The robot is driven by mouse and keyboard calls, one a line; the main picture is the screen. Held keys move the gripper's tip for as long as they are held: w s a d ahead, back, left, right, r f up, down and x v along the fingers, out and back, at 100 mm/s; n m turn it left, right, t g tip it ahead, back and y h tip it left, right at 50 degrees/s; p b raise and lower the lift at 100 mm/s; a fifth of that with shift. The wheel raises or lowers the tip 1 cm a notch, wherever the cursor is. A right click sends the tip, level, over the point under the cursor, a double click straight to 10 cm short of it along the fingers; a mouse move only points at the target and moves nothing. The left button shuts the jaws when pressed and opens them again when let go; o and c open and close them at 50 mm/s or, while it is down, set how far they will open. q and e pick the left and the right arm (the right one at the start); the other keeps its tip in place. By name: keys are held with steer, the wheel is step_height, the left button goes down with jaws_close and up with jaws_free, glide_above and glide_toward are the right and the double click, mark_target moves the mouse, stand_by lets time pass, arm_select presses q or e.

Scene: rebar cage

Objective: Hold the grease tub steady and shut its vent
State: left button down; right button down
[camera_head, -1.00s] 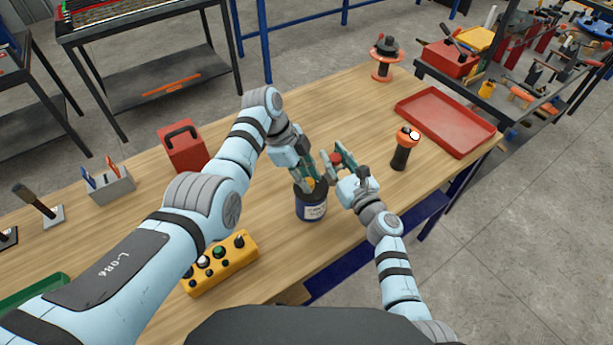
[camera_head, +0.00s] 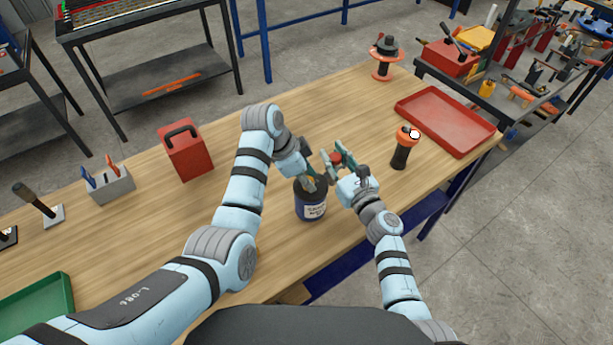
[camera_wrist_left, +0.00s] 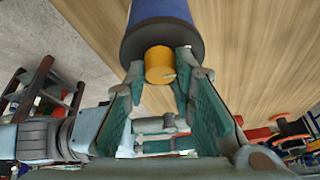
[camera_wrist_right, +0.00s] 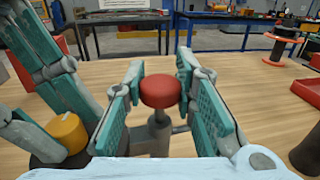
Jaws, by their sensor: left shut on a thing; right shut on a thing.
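The grease tub (camera_head: 311,207) is dark blue with a pale label and a black top. It stands upright near the table's front edge. A yellow cap (camera_wrist_left: 159,66) sits on its top. My left gripper (camera_head: 311,181) comes down from above and is shut on this cap, with the fingertips (camera_wrist_left: 160,70) on its sides. My right gripper (camera_wrist_right: 158,92) is shut on a round red knob (camera_wrist_right: 160,91), above and to the right of the tub in the head view. The tub's yellow cap also shows in the right wrist view (camera_wrist_right: 66,132). I cannot tell which part is the vent.
A black-and-orange flashlight (camera_head: 400,154) stands right of my right gripper. Behind it are a red tray (camera_head: 450,118) and a spool (camera_head: 384,58). A red box (camera_head: 185,152), a grey holder (camera_head: 110,186) and a green tray (camera_head: 38,305) lie left. The table's middle back is clear.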

arm_select(q)
steer(key=shift+n, duration=0.5)
steer(key=c, duration=1.4)
jaws_free()
steer(key=shift+o, duration=0.2)
steer(key=v, duration=0.7)
steer(key=shift+s+r, duration=0.15)
steer(key=shift+r, duration=0.1)
arm_select(e)
steer(key=c, duration=1.2)
jaws_free()
